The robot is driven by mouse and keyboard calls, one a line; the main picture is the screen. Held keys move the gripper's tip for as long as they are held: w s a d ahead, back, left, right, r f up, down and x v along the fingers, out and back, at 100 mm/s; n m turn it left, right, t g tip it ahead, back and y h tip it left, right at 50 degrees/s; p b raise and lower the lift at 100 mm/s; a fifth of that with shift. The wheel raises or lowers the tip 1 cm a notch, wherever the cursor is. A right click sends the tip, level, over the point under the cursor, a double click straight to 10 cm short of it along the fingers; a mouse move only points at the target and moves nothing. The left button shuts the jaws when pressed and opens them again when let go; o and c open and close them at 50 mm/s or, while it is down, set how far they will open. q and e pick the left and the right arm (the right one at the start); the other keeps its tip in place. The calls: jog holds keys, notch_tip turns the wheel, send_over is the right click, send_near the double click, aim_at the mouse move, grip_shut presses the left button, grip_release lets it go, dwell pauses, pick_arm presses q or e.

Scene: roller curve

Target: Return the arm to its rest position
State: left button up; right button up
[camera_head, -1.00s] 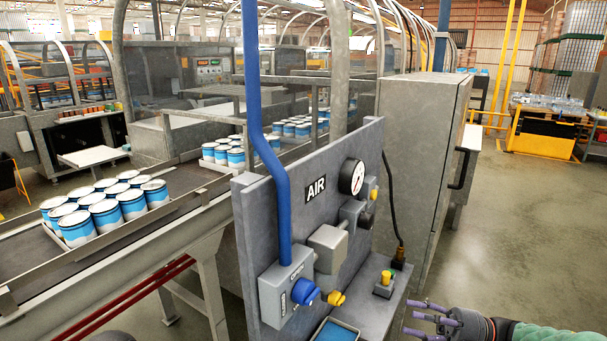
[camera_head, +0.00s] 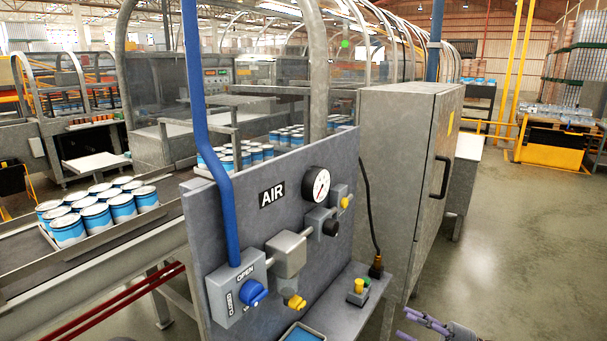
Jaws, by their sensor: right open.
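My right gripper (camera_head: 425,326) shows at the bottom edge, right of the centre, with purple fingers apart and nothing between them. Only its fingers and a bit of its dark wrist are in view; the rest of the arm is cut off by the frame. It is low, in front of and to the right of the small shelf with the yellow button box (camera_head: 358,291), apart from the panel. The grey AIR panel (camera_head: 262,225) stands in the middle with a gauge (camera_head: 316,184) and a blue valve knob (camera_head: 253,293). My left gripper is not in view.
A grey cabinet (camera_head: 398,170) with a black handle stands behind the panel. A conveyor (camera_head: 130,243) with several blue and white cans (camera_head: 96,216) runs on the left. A blue pipe (camera_head: 204,110) drops to the valve box. The floor (camera_head: 510,250) on the right is clear.

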jog(key=w+a+f+m+t+h, duration=0.3)
jog(key=w+f+m+h, duration=0.15)
jog(key=f+m, duration=0.35)
jog(key=w+a+f+m+t+h, duration=0.25)
jog(key=f+m+h, duration=0.25)
jog(key=f+m, duration=0.25)
notch_tip(320, 180, down, 10)
jog(key=s+a+m+g+h+p, duration=0.1)
jog(key=s+a+m+g+h, duration=0.1)
jog(key=s+m+h, duration=0.15)
jog(key=s+a+f+m+g+h, duration=0.1)
jog(key=s+a+f+m+g, duration=0.35)
jog(key=s+f, duration=0.6)
jog(key=s+a+f+m+g, duration=0.1)
jog(key=s+f+g, duration=0.2)
jog(key=s, duration=0.6)
jog(key=s+a+f+m+g, duration=0.2)
jog(key=s+f+g, duration=0.1)
jog(key=s, duration=0.5)
jog(key=shift+s+g+h+p, duration=0.35)
jog(key=shift+g+h, duration=0.05)
jog(key=shift+g, duration=0.1)
jog(key=shift+a+m, duration=0.1)
jog(key=shift+m, duration=0.15)
